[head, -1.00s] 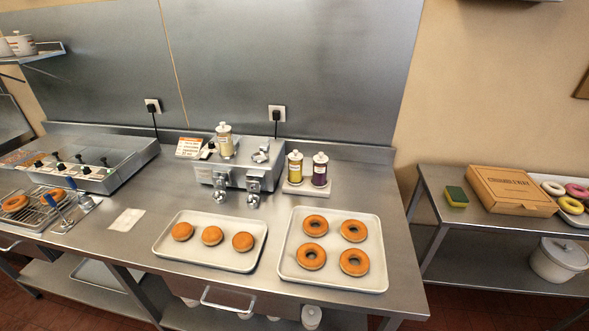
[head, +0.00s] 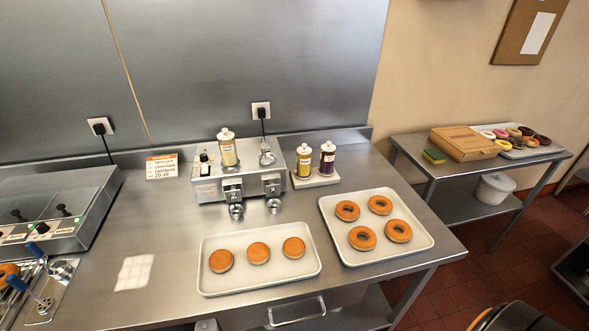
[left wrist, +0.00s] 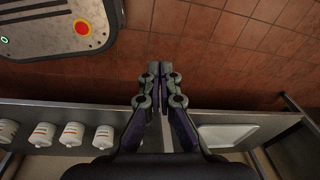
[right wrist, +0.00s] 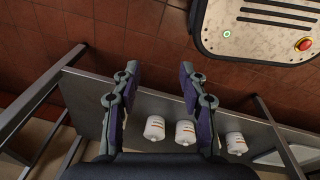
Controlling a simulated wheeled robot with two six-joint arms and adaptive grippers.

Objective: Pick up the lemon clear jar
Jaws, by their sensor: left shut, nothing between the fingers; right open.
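A clear jar with yellow filling and a white lid (head: 304,161) stands upright on a small white tray (head: 316,181) right of the dispenser machine. Another clear jar with pale yellow filling (head: 228,152) stands on the machine's left part. The labels are too small to read, so I cannot tell for sure which is lemon. My left gripper (left wrist: 160,68) is shut and empty, above the floor. My right gripper (right wrist: 158,68) is open and empty, also above the floor. Neither gripper shows in the head view.
The steel dispenser (head: 240,184) sits at the back of the counter. A tray of round doughnuts (head: 262,280) and a tray of ring doughnuts (head: 372,258) lie in front. A side table (head: 412,146) stands at right. White tubs (right wrist: 184,132) show in the right wrist view.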

